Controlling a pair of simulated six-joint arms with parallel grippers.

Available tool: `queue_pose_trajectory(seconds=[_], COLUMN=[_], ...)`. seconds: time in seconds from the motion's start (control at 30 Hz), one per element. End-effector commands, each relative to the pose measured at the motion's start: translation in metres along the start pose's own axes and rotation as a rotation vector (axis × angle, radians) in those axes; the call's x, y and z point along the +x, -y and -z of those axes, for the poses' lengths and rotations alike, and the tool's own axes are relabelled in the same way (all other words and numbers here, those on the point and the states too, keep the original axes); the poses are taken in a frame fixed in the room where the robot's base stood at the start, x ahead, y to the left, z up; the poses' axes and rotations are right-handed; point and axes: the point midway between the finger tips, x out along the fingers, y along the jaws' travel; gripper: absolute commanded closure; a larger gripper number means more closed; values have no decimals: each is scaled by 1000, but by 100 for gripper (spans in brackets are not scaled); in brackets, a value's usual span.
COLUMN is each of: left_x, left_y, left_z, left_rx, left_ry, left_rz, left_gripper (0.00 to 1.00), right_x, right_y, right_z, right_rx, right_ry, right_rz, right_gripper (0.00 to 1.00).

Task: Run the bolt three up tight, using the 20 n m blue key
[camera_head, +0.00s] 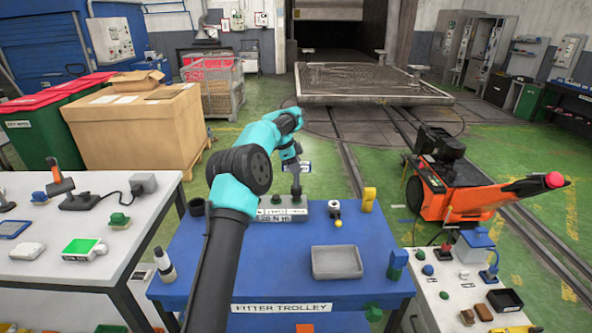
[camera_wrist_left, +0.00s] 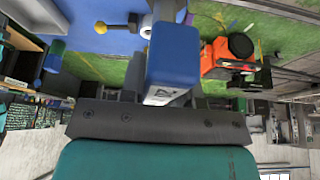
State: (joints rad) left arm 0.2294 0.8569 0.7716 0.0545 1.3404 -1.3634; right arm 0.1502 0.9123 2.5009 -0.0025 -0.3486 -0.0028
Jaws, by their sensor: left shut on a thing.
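My left gripper (camera_head: 292,158) is shut on the blue key (camera_head: 303,167), above the back of the fitter trolley (camera_head: 222,265). In the left wrist view the blue key (camera_wrist_left: 172,65) fills the middle, with a pale label on its lower end and a grey shaft leading up. Bolt three cannot be told apart. My right gripper is not in view.
On the trolley are a grey tray (camera_head: 337,262), a yellow piece (camera_head: 369,197), a small fitting with a yellow ball (camera_head: 338,223), a blue-and-green block (camera_head: 397,263) and a dark cup (camera_head: 196,207). A white bench (camera_head: 40,263) stands left. An orange machine (camera_head: 450,190) stands right.

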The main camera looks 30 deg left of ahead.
Motion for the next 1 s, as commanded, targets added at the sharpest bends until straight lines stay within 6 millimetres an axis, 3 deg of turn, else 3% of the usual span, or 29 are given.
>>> queue_pose_trajectory(seconds=[0.5, 1.0], left_x=[-19, -22], left_y=[0, 0], left_z=[9, 9], left_rx=[1, 0], left_ry=[-1, 0], left_rz=[3, 1], left_gripper=[100, 100], right_x=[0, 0], right_y=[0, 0], right_z=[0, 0], right_rx=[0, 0], right_ry=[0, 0], right_rz=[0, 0], right_gripper=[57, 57])
